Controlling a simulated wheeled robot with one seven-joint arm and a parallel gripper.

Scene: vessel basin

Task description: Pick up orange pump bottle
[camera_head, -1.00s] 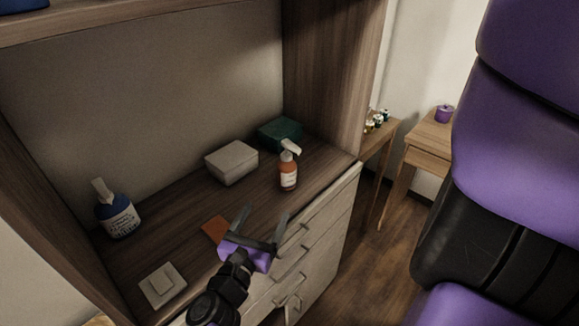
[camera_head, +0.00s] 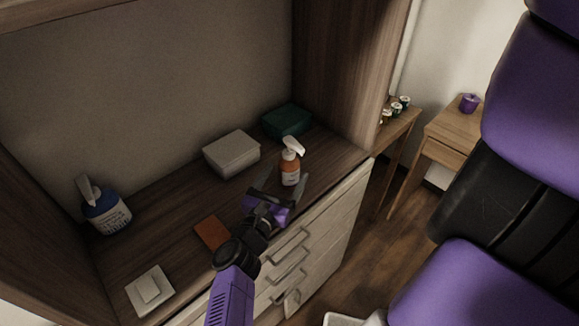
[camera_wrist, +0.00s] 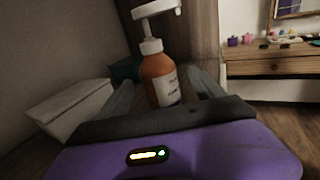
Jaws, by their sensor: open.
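The orange pump bottle (camera_head: 290,170) has a white pump head and a white label. It stands upright on the wooden shelf of the cabinet, near its right end. In the wrist view the bottle (camera_wrist: 158,78) is upright, just beyond or between the fingers; I cannot tell how deep it sits between them. My gripper (camera_head: 279,184) is open and empty, low in front of the bottle. In the wrist view its two fingers (camera_wrist: 163,90) spread to either side of the bottle. The bottle's lowest part is hidden behind the gripper.
A white box (camera_head: 231,155) and a green box (camera_head: 287,121) stand behind. An orange flat piece (camera_head: 212,233) and a white square item (camera_head: 149,290) lie in front. The cabinet's side panel (camera_head: 345,75) rises right of the bottle.

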